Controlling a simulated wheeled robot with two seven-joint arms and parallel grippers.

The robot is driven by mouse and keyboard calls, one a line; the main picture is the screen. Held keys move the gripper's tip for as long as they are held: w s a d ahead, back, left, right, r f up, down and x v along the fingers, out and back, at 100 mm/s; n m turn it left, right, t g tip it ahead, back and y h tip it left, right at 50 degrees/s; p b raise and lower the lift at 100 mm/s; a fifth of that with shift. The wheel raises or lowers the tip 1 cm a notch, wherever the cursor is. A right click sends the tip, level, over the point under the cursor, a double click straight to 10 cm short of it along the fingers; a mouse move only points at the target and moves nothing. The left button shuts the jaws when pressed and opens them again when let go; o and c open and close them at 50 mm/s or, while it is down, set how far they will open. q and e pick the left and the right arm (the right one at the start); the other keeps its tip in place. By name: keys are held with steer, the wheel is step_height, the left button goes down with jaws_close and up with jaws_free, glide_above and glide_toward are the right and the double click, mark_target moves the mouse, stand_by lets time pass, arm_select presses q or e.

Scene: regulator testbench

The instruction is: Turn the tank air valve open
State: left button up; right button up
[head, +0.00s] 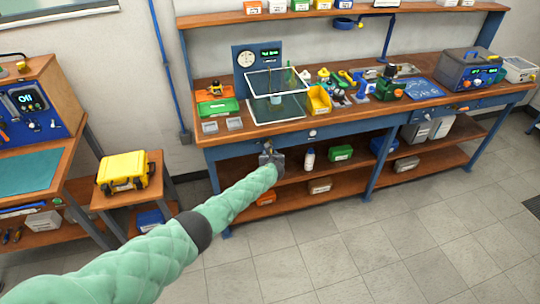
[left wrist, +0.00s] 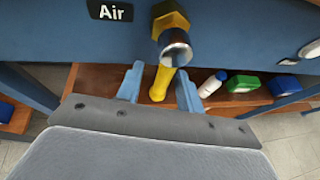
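The air valve (left wrist: 170,22) sits on the blue front panel of the bench, beside a black label reading "Air" (left wrist: 109,10). It has a brass body, a round metal end and a yellow lever (left wrist: 160,83) hanging down. My left gripper (left wrist: 160,73) is open, with one blue finger on each side of the lever and gaps visible; I see no grip on it. In the head view my left gripper (head: 269,154) is at the bench front, just below the tabletop, and largely covers the valve. My right gripper is not in view.
On the workbench (head: 222,135) stand a clear tank (head: 275,100), a gauge panel (head: 246,60), a yellow bin (head: 318,100) and several tools. A yellow case (head: 124,171) is on a side table. The floor in front is clear.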

arm_select(q)
steer(key=v, duration=0.7)
steer(key=shift+s, duration=0.35)
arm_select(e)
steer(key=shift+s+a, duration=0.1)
arm_select(q)
steer(key=shift+r, duration=0.1)
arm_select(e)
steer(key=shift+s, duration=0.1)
